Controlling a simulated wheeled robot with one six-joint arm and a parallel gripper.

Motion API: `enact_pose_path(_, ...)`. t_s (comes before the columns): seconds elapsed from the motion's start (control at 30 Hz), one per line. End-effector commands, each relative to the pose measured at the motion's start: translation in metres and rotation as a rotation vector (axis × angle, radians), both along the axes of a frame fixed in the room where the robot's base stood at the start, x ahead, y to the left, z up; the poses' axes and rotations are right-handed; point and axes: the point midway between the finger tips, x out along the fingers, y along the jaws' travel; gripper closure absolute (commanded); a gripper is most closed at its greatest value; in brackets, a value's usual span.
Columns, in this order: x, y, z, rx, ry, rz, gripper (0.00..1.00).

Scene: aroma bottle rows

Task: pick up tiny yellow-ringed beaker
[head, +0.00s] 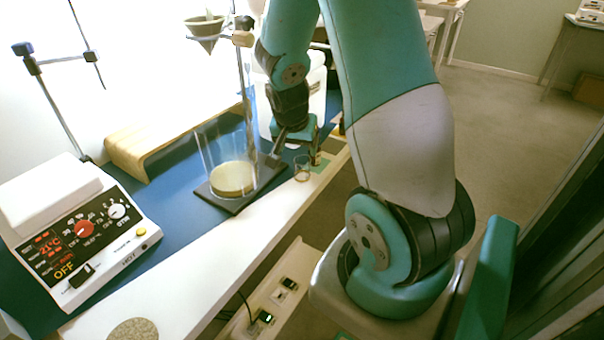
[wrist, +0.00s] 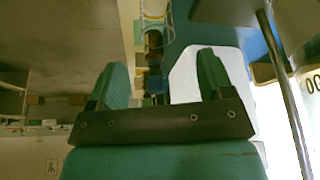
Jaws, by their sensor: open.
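The tiny beaker (head: 302,168) is a small clear glass near the bench's front edge. In the wrist view the beaker (wrist: 157,18) shows at the top, beyond the fingertips, with a pale yellowish band on it. My gripper (head: 296,157) is open right by the beaker in the head view, with its fingers pointing toward it. I cannot tell from the head view whether a finger touches the glass.
A tall glass vessel (head: 212,150) with a yellowish disc at its base stands on a dark stand plate (head: 232,207), close left of the beaker. A funnel (head: 205,31) hangs above. A hotplate (head: 75,232) stands at left. The white bench edge (head: 215,262) is clear nearer me.

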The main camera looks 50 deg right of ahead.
Motion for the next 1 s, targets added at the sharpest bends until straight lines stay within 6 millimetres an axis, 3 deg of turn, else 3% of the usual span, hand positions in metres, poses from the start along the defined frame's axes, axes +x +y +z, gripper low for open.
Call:
enact_pose_path(0.1, 0.003, -0.007, -0.021, 0.002, 0.003, -0.001, 0.26)
enact_pose_path(0.37, 0.005, -0.015, -0.038, 0.002, 0.001, 0.0, 0.26)
enact_pose_path(0.63, 0.009, -0.032, -0.074, 0.003, 0.002, 0.001, 0.26)
enact_pose_path(0.93, 0.01, -0.034, -0.079, 0.0, -0.001, 0.003, 0.26)
enact_pose_path(1.0, 0.01, -0.034, -0.079, 0.0, -0.001, 0.003, 0.4)
